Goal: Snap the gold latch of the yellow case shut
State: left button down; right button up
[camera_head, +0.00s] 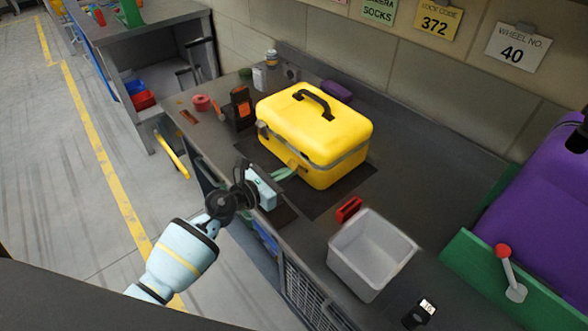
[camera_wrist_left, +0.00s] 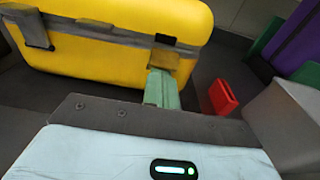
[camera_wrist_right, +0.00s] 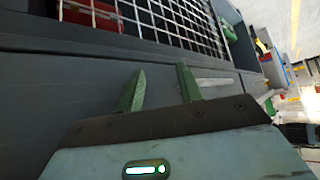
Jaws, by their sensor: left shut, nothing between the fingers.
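The yellow case (camera_head: 318,125) stands closed on a dark mat on the counter, its black handle on top. It also fills the upper left of the left wrist view (camera_wrist_left: 110,62). The gold latch (camera_wrist_left: 172,59) is on its front, below a small black catch (camera_wrist_left: 166,39) at the seam; it looks hanging down, partly hidden by my fingers. My left gripper (camera_head: 287,172) is shut and empty, its green fingertips (camera_wrist_left: 162,78) right at the latch; I cannot tell whether they touch it. My right gripper (camera_wrist_right: 160,85) is open and empty, away from the case.
A red block (camera_head: 349,209) and a grey bin (camera_head: 370,255) stand right of the case. A dark box with an orange label (camera_head: 241,105) is at its left. A green panel with a red-knobbed lever (camera_head: 505,262) is at far right. A wire-mesh front (camera_wrist_right: 160,20) lies before my right gripper.

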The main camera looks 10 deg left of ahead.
pick_arm(q)
jog(key=shift+r+p, duration=0.4)
jog(key=shift+r, duration=0.3)
dwell(0.3)
jog(key=shift+f+v, duration=0.2)
jog(key=shift+v, duration=1.8)
